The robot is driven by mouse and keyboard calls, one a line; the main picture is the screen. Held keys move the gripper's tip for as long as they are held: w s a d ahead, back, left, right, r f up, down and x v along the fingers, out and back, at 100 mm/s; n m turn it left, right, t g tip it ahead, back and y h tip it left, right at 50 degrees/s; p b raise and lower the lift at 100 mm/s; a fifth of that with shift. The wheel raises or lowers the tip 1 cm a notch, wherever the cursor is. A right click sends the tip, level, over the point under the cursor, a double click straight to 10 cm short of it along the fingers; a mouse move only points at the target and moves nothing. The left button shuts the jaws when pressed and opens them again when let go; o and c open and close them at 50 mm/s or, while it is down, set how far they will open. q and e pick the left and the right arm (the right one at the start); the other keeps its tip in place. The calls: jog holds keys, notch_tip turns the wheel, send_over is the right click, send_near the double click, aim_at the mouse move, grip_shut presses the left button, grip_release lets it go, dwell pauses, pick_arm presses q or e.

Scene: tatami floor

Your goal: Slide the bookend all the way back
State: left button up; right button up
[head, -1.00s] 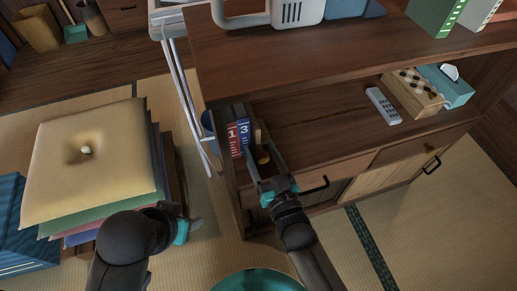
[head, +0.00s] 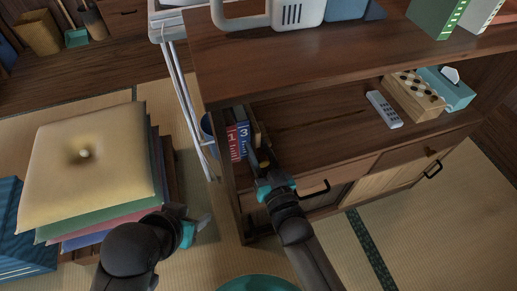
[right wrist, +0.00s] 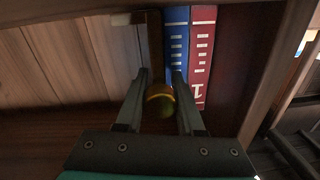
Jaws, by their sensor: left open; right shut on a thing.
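The bookend (head: 256,133) is a dark brown upright piece on the shelf, beside a red book (head: 233,143) and a blue book (head: 243,139). In the right wrist view the bookend (right wrist: 155,45) stands left of the blue book (right wrist: 176,45), with a round brassy knob (right wrist: 160,101) at its front. My right gripper (head: 261,160) reaches into the shelf and is shut on the bookend, its fingers either side of the knob; they partly hide it in the head view. My left gripper (head: 199,226) is open and empty, low over the floor left of the cabinet.
The shelf (head: 320,115) is clear right of the bookend, up to a remote (head: 384,109), a wooden box with holes (head: 414,96) and a tissue box (head: 447,88). The cabinet's side wall bounds the books. Stacked cushions (head: 90,165) stand left of my left gripper.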

grip_shut()
dwell(0.8)
